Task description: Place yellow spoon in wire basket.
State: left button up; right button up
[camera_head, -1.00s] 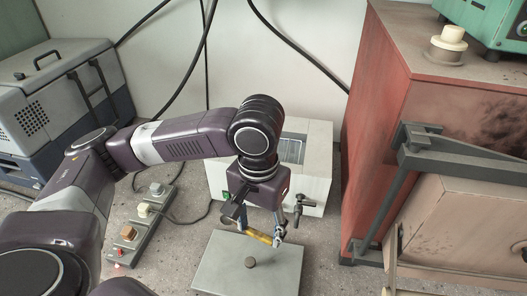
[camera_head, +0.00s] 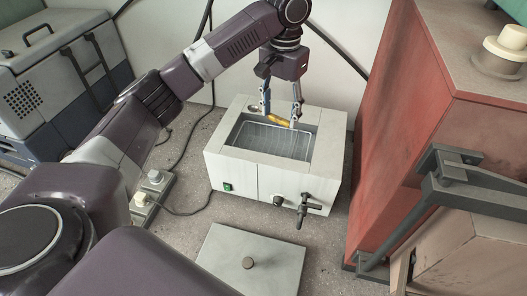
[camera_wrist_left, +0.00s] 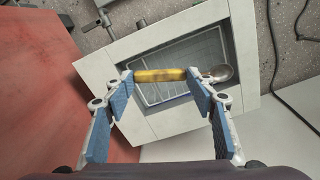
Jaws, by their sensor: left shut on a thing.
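The yellow spoon (camera_head: 279,120) is in my left gripper (camera_head: 281,117). The left wrist view shows its yellow handle (camera_wrist_left: 160,75) lying crosswise between the two blue-padded fingers, with the metal bowl (camera_wrist_left: 221,73) sticking out at the right. The wire basket (camera_head: 270,138) sits inside the rectangular opening of a white box-shaped bath (camera_head: 232,167). It also shows below the spoon in the left wrist view (camera_wrist_left: 178,53). The gripper holds the spoon over the back part of the basket's opening. My right gripper is not in view.
A flat grey lid (camera_head: 215,262) with a knob lies on the bench in front of the bath. A tap (camera_head: 302,209) sticks out of the bath's front. A red cabinet (camera_head: 400,130) stands close on the right. A grey case (camera_head: 50,80) stands at the left.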

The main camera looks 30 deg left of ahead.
pick_arm(q)
jog(key=w+a, duration=0.3)
jog(key=a, duration=0.1)
jog(key=p, duration=0.2)
send_near(271, 149)
jog(key=s, duration=0.1)
jog(key=s+d, duration=0.1)
jog(key=s+f, duration=0.1)
jog(key=shift+d+m, duration=0.25)
jog(key=shift+m, duration=0.05)
jog(key=shift+w+f, duration=0.1)
jog(key=shift+f, duration=2.4)
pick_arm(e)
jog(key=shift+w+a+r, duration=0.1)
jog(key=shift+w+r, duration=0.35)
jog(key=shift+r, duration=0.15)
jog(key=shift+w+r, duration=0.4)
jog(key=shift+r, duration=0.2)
pick_arm(q)
jog(key=shift+f, duration=0.15)
jog(key=o, duration=1.2)
notch_tip(271, 149, up, 12)
jog(key=shift+d+r+b, duration=0.1)
jog(key=shift+r+b, duration=0.1)
jog(key=shift+b, duration=0.45)
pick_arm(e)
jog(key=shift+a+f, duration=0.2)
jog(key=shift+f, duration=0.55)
